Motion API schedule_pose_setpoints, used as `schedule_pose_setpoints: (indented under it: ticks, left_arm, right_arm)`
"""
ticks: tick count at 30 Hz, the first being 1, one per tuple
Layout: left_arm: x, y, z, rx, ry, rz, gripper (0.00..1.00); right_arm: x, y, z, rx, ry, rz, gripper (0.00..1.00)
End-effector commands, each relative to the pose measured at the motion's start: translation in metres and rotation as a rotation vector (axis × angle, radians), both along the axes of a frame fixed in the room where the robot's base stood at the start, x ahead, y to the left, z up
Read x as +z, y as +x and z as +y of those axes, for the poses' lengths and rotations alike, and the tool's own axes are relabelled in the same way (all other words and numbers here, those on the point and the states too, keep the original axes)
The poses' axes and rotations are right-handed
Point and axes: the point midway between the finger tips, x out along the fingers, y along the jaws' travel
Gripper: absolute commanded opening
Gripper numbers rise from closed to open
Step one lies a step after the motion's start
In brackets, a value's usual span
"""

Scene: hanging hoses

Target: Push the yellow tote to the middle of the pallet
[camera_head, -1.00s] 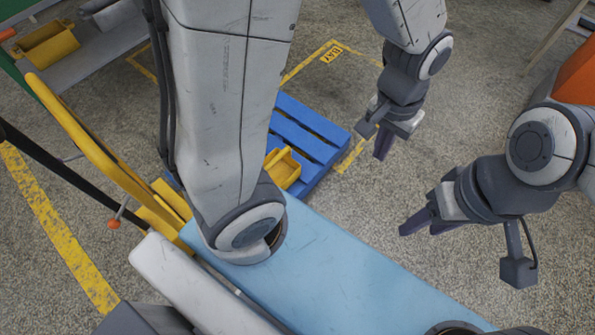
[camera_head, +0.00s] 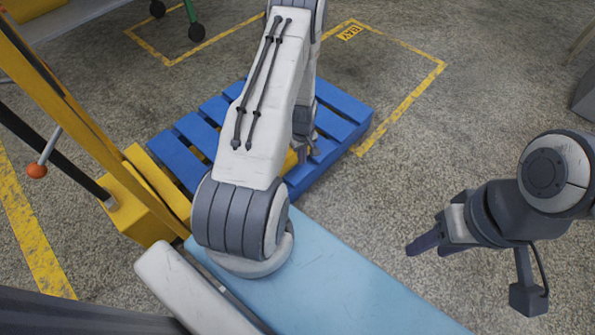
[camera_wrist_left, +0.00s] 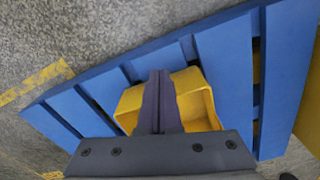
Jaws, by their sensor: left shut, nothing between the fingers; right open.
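The blue pallet (camera_head: 340,101) lies on the floor beyond my light blue deck. The yellow tote (camera_head: 290,161) shows only as a small patch, mostly hidden behind my left arm. In the left wrist view the open-topped tote (camera_wrist_left: 199,104) sits on the pallet (camera_wrist_left: 225,70), by the pallet's edge nearest the bottom of that view. My left gripper is partly hidden by its arm in the head view. In the wrist view its fingers (camera_wrist_left: 158,85) are shut and empty, in front of the tote; contact cannot be told. My right gripper (camera_head: 428,247) is open and empty, away to the right.
A yellow frame post (camera_head: 75,110) with an orange knob (camera_head: 37,170) stands at left. Yellow floor lines with a BAY label (camera_head: 350,33) run beyond and right of the pallet. The floor right of the pallet is clear. A green wheeled frame (camera_head: 192,20) stands at the back.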

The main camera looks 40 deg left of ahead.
Motion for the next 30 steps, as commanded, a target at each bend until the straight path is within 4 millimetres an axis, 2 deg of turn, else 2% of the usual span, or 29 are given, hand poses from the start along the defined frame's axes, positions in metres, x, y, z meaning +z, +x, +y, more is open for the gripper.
schedule_pose_setpoints:
  ticks: [5,17,22,30]
  left_arm:
    - [-0.024,-0.002,0.001,0.007,-0.001,0.003,0.0]
    - [-0.109,-0.002,0.0,0.004,-0.001,0.003,0.0]
    - [-0.104,0.01,0.026,0.007,0.001,-0.003,0.0]
    - [-0.101,0.014,0.038,0.004,-0.001,0.001,0.0]
  right_arm:
    - [-0.013,0.0,0.0,0.0,0.001,-0.001,0.5]
    - [-0.058,0.0,0.0,0.0,0.0,0.0,0.5]
    - [-0.07,0.0,0.0,0.0,0.0,0.0,0.5]
    - [-0.075,0.0,0.0,0.0,0.0,0.0,0.5]
